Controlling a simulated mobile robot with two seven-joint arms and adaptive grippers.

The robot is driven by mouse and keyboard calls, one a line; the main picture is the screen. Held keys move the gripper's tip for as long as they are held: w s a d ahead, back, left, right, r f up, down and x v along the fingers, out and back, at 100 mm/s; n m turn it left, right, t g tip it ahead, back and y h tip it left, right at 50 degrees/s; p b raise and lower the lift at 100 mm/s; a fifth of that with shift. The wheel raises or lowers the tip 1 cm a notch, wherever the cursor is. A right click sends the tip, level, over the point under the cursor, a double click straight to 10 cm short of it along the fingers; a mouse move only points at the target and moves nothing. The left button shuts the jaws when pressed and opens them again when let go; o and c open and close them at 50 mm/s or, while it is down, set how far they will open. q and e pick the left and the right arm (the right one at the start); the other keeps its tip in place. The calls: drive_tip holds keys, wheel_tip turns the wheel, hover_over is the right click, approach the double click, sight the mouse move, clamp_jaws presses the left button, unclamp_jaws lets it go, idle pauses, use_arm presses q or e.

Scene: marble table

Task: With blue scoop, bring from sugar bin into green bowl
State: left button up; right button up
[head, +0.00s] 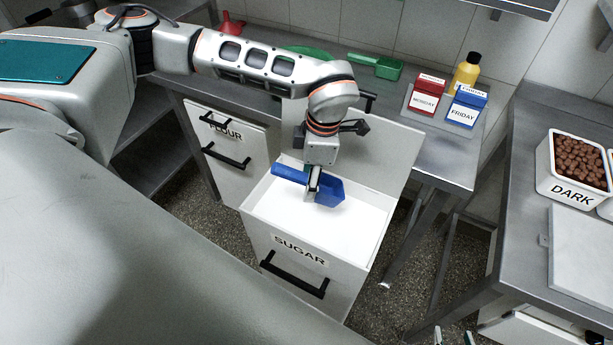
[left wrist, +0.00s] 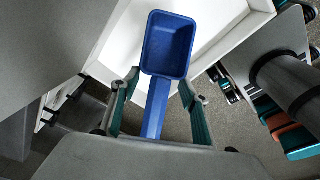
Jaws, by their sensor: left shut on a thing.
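The blue scoop (head: 329,191) is in my left gripper (head: 314,184), which is shut on its handle. In the left wrist view the scoop's cup (left wrist: 168,45) looks empty, and its handle runs back between the fingers (left wrist: 158,108). The scoop is over the pulled-out sugar bin (head: 262,225), which shows a white surface inside; I cannot tell whether it touches the sugar. The green bowl (head: 306,51) is on the back counter, mostly hidden behind my left arm. Only the fingertips of my right gripper (head: 452,338) show at the bottom edge, apart with nothing between them.
The counter holds a green scoop (head: 375,66), a red funnel (head: 231,27), red (head: 426,97) and blue (head: 465,107) boxes, and a yellow bottle (head: 466,74). The flour bin (head: 228,150) is beside the sugar bin. The right counter has a DARK container (head: 571,190).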

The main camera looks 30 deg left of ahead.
use_arm(q)
drive_tip(key=shift+w+d+r+g+y+p, duration=0.2)
drive_tip(key=shift+d+g+y+p, duration=0.1)
drive_tip(key=shift+g+y+p, duration=0.25)
drive_tip(key=shift+w+d+r+g+y+p, duration=0.2)
drive_tip(key=shift+d+g+y+p, duration=0.1)
drive_tip(key=shift+y, duration=0.35)
drive_tip(key=shift+b+x, duration=0.65)
drive_tip(key=shift+x, duration=0.4)
wheel_tip(320, 180, down, 10)
drive_tip(key=b, duration=0.4)
drive_tip(key=shift+w+d, duration=0.15)
drive_tip(key=shift+d, duration=0.1)
idle(0.5)
drive_tip(key=shift+r, duration=6.05)
